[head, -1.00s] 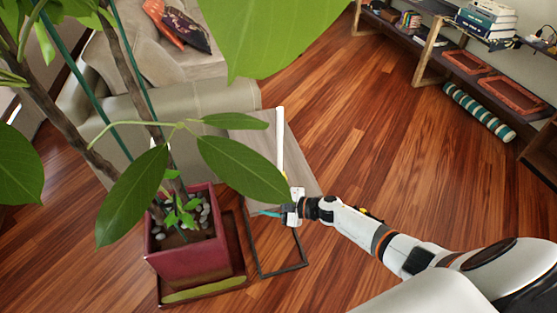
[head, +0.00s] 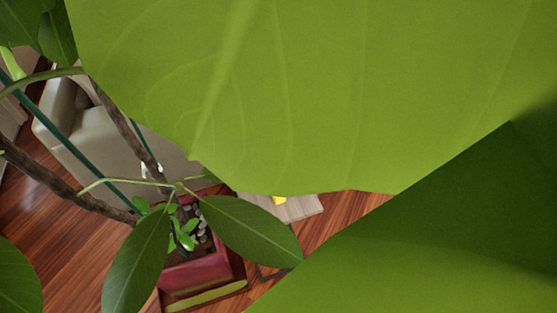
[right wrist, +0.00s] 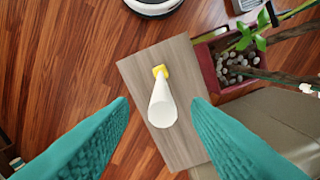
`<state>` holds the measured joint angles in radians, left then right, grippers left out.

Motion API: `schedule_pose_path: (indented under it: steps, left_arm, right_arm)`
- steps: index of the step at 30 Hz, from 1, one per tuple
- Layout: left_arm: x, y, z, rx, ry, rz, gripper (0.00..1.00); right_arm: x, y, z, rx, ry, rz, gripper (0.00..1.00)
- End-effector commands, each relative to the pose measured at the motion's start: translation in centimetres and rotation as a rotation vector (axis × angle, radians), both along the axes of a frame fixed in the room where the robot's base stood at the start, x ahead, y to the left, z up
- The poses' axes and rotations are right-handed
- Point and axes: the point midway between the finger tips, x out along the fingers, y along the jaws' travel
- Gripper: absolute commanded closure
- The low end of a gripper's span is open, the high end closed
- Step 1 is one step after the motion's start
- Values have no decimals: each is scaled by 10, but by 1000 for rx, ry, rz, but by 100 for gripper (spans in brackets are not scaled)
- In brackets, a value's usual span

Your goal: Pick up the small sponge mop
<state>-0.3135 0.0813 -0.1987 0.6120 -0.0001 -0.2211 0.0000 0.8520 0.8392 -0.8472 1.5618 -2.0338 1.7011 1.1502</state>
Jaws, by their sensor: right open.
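The small sponge mop has a white handle (right wrist: 162,110) and a yellow sponge end (right wrist: 161,71). In the right wrist view it appears upright on or over the grey wooden side table (right wrist: 185,60), its handle pointing toward the camera. My right gripper (right wrist: 161,103) has teal fingers, open and spread to both sides of the handle, with visible gaps. How far the handle reaches between the fingers in depth I cannot tell. In the head view only a yellow bit of the mop (head: 279,200) shows on the table; large leaves hide the rest and my right arm. My left gripper is in neither view.
A potted plant in a red square pot (head: 197,268) stands beside the table; its big leaf (head: 300,90) fills much of the head view. A beige sofa (head: 85,125) is behind.

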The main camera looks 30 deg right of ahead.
Motion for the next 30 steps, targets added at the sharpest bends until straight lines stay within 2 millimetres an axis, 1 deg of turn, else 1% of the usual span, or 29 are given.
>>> schedule_pose_path:
  steps: [2,5,8,12,13,15,18,24,25,26,30]
  left_arm:
    - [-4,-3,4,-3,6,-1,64]
    - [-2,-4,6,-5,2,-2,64]
    - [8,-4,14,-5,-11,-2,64]
    - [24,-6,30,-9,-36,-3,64]
    - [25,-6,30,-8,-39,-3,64]
    - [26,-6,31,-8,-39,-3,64]
    - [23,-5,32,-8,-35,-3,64]
    - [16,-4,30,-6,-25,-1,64]
    - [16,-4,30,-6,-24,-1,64]
    - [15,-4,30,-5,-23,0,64]
    - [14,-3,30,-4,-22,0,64]
  right_arm:
    - [0,1,-8,1,2,0,56]
    - [0,1,-14,2,0,0,56]
    - [-1,0,-22,2,3,0,56]
    - [-2,-1,-43,3,4,0,56]
    - [-1,0,-49,3,3,0,56]
    - [-1,-1,-58,4,2,1,56]
    - [0,-1,-65,3,-1,1,56]
    - [0,-1,-66,3,-2,1,56]
    - [0,-1,-66,3,-2,1,58]
    - [0,-1,-66,3,-2,1,63]
    - [0,-1,-66,3,-2,1,85]
